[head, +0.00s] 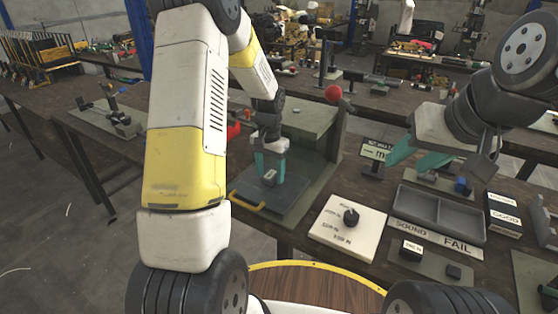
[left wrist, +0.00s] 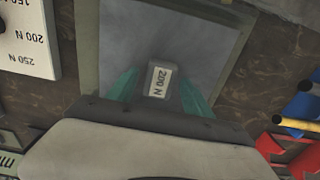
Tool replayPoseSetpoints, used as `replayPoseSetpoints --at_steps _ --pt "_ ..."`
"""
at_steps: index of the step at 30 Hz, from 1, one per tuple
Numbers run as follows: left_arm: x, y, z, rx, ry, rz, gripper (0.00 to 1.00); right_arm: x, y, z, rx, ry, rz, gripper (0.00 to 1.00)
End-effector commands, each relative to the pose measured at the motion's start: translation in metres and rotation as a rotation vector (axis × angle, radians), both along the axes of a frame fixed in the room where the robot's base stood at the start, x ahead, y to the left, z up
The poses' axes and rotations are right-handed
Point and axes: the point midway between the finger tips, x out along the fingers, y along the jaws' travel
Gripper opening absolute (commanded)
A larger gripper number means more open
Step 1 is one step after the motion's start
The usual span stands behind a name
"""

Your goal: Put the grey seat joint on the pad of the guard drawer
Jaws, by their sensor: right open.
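The grey seat joint (left wrist: 165,98), a small grey block with a white "200 N" label, is between the teal fingers of my left gripper (left wrist: 160,88). In the head view, my left gripper (head: 270,167) points down over the dark pad (head: 290,198) of the guard drawer, with the joint (head: 269,176) low between its fingertips. The drawer's yellow handle (head: 247,203) is at the front left. My right gripper (head: 408,162) is open and empty above the bench at right.
A press with a red ball knob (head: 333,92) stands behind the drawer. A white dial panel (head: 336,239) and a grey tray (head: 440,208) marked SOUND and FAIL are to the right. Labelled black boxes (head: 503,215) stand beyond the tray. Red and blue tools (left wrist: 298,125) show in the left wrist view.

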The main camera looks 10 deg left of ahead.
Motion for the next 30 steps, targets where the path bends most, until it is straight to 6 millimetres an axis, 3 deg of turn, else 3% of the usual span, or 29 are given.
replayPoseSetpoints --at_steps 8,19,30 --pt "0.001 0.000 0.015 0.001 -0.004 0.000 0.59 0.000 0.000 0.000 0.000 0.000 0.000 0.44" --pt "0.001 0.000 0.092 0.000 -0.005 0.000 0.59 0.000 0.000 0.000 0.000 0.000 0.000 0.44" --pt "-0.009 -0.001 0.139 -0.007 -0.026 0.013 0.59 0.000 0.000 0.000 0.000 0.000 0.000 0.44"
